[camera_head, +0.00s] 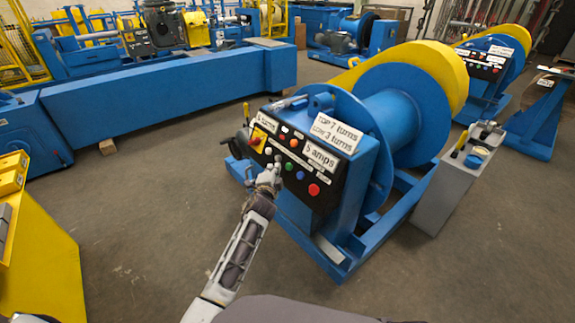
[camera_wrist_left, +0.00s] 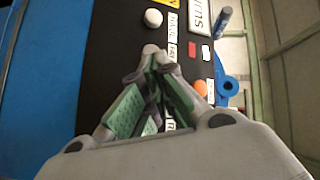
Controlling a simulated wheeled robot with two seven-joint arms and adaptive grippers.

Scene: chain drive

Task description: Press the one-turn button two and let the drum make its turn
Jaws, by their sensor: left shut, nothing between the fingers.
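The dark control panel (camera_head: 308,172) is on the front of a blue drum stand, with several coloured buttons. A green button (camera_head: 289,166), a blue button (camera_head: 300,175) and a large red button (camera_head: 314,190) show right of my gripper. The blue drum (camera_head: 398,110) with a yellow rim stands behind the panel. My left gripper (camera_head: 275,170) is shut and empty, its tips close to the panel. In the left wrist view the fingertips (camera_wrist_left: 151,56) point at the panel; a white button (camera_wrist_left: 153,18) lies beyond them. Contact cannot be told, and the small button labels are unreadable. My right gripper is not in view.
A grey pedestal (camera_head: 445,185) with a yellow lever stands right of the drum. A long blue beam (camera_head: 180,90) lies behind at left. The floor left of the stand is clear.

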